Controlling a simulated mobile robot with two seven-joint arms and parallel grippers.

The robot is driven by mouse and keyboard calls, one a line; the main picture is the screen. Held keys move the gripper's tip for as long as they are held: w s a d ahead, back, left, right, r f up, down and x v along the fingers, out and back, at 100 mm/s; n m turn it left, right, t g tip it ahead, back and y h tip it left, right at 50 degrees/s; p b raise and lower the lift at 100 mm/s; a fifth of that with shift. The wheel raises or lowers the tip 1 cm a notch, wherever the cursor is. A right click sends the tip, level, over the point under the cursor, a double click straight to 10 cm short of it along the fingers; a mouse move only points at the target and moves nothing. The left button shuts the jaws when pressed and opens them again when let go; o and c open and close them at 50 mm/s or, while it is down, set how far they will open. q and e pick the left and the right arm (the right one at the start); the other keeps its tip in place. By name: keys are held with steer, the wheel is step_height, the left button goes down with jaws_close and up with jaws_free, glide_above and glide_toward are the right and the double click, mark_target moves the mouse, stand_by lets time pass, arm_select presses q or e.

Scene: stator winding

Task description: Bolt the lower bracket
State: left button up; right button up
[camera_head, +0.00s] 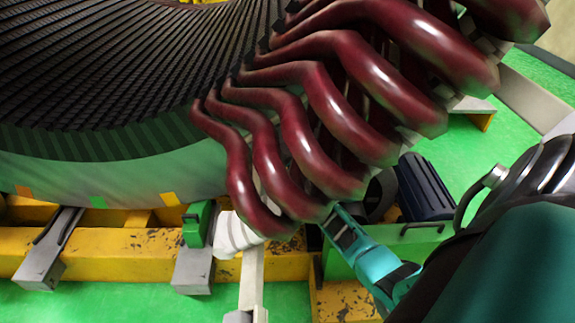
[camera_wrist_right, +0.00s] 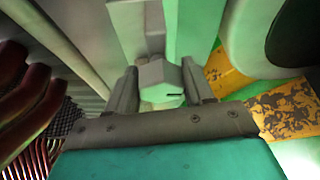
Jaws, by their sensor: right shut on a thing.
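My right gripper (camera_wrist_right: 160,88) is shut on a pale grey hexagonal bolt (camera_wrist_right: 160,76), whose head sits between the two fingers in the right wrist view. Just beyond the bolt stands a light grey metal piece (camera_wrist_right: 128,28), which looks like the bracket; I cannot tell whether the bolt touches it or sits in it. In the head view my right gripper (camera_head: 342,226) comes in from the lower right, below the dark red coils (camera_head: 268,158), and its fingertips are hidden behind them. A narrow grey bar (camera_head: 251,275) stands below the coils. My left gripper is not in view.
The large stator (camera_head: 110,150) with dark windings fills the upper left. A worn yellow beam (camera_head: 110,250) with grey feet runs below it. A white wrapped part (camera_head: 234,236), a green block (camera_head: 197,224) and a dark motor (camera_head: 424,188) crowd the area. Green floor shows at the right.

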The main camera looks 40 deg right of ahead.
steer(key=o, duration=1)
steer(key=shift+c, duration=0.2)
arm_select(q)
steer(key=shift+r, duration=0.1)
arm_select(e)
steer(key=shift+s+a+r+p, duration=0.2)
steer(key=shift+s+p, duration=0.1)
steer(key=shift+s, duration=0.1)
arm_select(q)
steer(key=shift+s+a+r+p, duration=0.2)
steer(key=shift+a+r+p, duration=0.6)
steer(key=shift+p, duration=1.1)
arm_select(e)
steer(key=v, duration=1.2)
steer(key=shift+f, duration=0.15)
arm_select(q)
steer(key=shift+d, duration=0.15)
